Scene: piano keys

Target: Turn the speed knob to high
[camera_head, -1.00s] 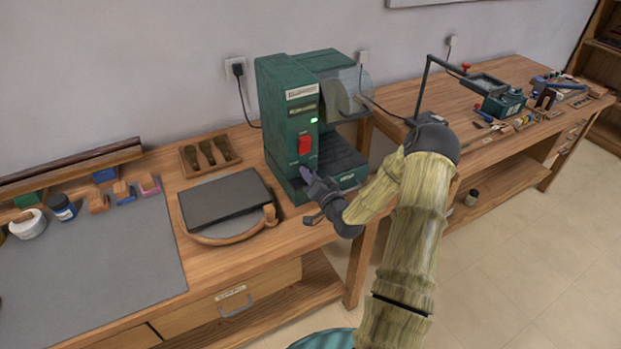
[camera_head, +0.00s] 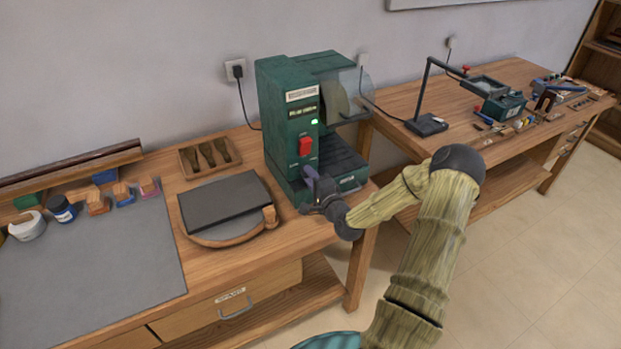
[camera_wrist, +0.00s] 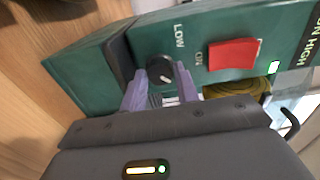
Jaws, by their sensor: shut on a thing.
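The speed knob (camera_wrist: 159,69) is a small dark round dial with a white mark, on the front of a green machine (camera_head: 277,100). In the wrist view the mark points toward the lower right, and the word LOW is printed beside the knob. My gripper (camera_wrist: 160,74) has its two purple fingers on either side of the knob and is shut on it. In the head view my gripper (camera_head: 310,174) is at the lower front of the machine and hides the knob. A red switch (camera_head: 305,146) sits above it and also shows in the wrist view (camera_wrist: 234,54).
The green light (camera_head: 314,122) on the machine is lit. A dark slab on a round wooden board (camera_head: 225,203) lies left of the machine. A wooden tool tray (camera_head: 209,156) stands behind it. A second bench with a lamp (camera_head: 428,124) is at the right.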

